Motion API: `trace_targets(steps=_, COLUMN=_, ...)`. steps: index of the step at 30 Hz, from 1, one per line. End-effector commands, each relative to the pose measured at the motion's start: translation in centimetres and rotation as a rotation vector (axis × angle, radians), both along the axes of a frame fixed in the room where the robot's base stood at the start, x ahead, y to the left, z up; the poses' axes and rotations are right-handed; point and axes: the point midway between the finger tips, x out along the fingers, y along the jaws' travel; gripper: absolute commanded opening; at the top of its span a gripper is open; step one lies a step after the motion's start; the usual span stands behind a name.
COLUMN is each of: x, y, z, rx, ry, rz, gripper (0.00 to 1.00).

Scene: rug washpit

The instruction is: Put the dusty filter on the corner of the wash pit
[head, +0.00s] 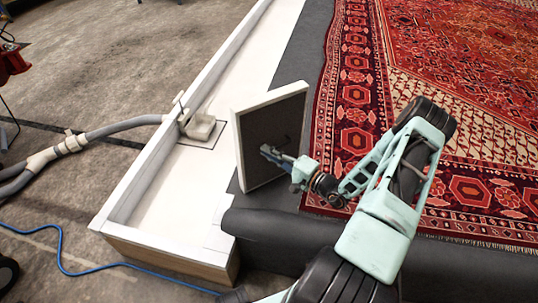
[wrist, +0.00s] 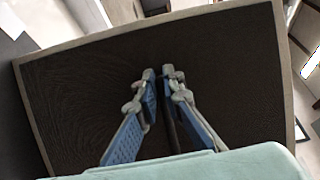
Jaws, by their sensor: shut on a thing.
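The dusty filter (head: 268,135) is a dark panel in a pale frame. In the head view it stands upright, slightly tilted, over the grey edge between the white wash pit floor and the rug. My gripper (head: 268,152) is shut on it at the middle of its dark face. In the wrist view the filter (wrist: 85,90) fills most of the picture, and the two fingertips (wrist: 158,73) are close together against it. The exact gripped part is hard to make out. The wash pit (head: 139,196) has a raised white rim and a near corner at the lower left.
A pale drain fitting (head: 203,128) with a grey hose (head: 110,128) over the rim sits left of the filter. A red patterned rug (head: 460,60) lies right. A blue cable (head: 70,268) runs over the floor. The near pit floor is clear.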

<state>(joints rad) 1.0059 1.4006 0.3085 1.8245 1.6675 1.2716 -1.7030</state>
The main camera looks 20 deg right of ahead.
Motion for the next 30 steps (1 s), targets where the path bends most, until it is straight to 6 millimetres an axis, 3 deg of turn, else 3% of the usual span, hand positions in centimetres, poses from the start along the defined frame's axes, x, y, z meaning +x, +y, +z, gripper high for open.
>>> trace_targets(steps=10, x=0.0, y=0.0, z=-0.3, rx=0.0, ry=-0.004, rz=0.0, gripper=0.0)
trace_targets(steps=11, x=0.0, y=0.0, z=-0.3, rx=0.0, ry=-0.001, rz=0.0, gripper=0.1)
trace_targets(steps=15, x=0.0, y=0.0, z=-0.3, rx=0.0, ry=-0.001, rz=0.0, gripper=0.25)
trace_targets(steps=26, x=0.0, y=0.0, z=0.2, rx=0.0, ry=-0.001, rz=0.0, gripper=0.25)
trace_targets(steps=30, x=-1.8, y=-1.2, z=0.1, rx=-0.001, ry=0.002, rz=-0.003, gripper=0.25)
